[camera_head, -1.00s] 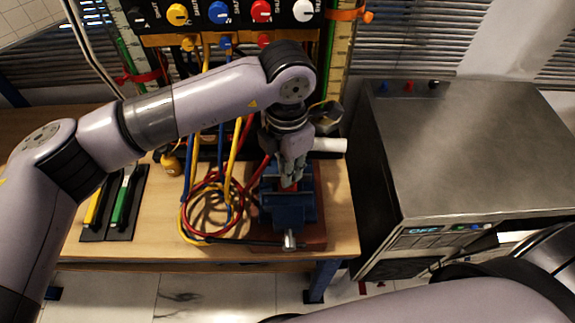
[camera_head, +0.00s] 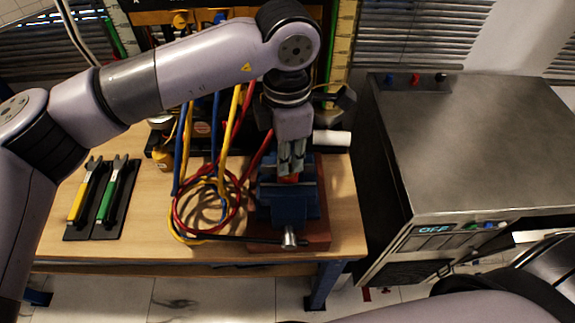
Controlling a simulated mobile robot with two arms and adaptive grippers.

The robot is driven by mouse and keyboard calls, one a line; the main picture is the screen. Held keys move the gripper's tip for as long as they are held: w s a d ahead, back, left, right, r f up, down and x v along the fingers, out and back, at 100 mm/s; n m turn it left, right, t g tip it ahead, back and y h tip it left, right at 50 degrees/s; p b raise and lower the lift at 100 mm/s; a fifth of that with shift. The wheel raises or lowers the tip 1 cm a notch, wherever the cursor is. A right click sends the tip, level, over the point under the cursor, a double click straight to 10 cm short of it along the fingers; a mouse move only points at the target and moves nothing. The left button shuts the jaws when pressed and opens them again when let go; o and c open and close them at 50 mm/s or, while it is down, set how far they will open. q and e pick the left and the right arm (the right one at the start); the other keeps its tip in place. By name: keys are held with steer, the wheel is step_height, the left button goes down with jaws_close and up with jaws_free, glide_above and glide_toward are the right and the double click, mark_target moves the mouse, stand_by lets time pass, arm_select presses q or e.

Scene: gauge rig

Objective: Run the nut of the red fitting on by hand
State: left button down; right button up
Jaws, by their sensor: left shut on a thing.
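My left gripper (camera_head: 291,170) points down over the blue vise (camera_head: 292,208) at the right end of the wooden bench. It is shut on the red fitting (camera_head: 290,180), of which only a small red part shows between the fingers and the vise jaws. The nut itself is hidden by the fingers, so I cannot tell how far on it is. A red hose (camera_head: 262,150) runs down towards the fitting. My right gripper is not in view; only part of my right arm shows at the lower right.
Yellow-handled (camera_head: 78,205) and green-handled (camera_head: 107,203) wrenches lie on dark mats at the bench's left. Coiled red, blue and yellow hoses (camera_head: 178,215) lie left of the vise. A metal cabinet (camera_head: 470,150) with an OFF display stands right. A white roll (camera_head: 332,138) lies behind the vise.

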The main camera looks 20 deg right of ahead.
arm_select(q)
steer(key=shift+m+b, duration=1.5)
steer(key=c, duration=1.6)
jaws_free()
step_height(320, 180, up, 12)
steer(key=shift+r, duration=0.1)
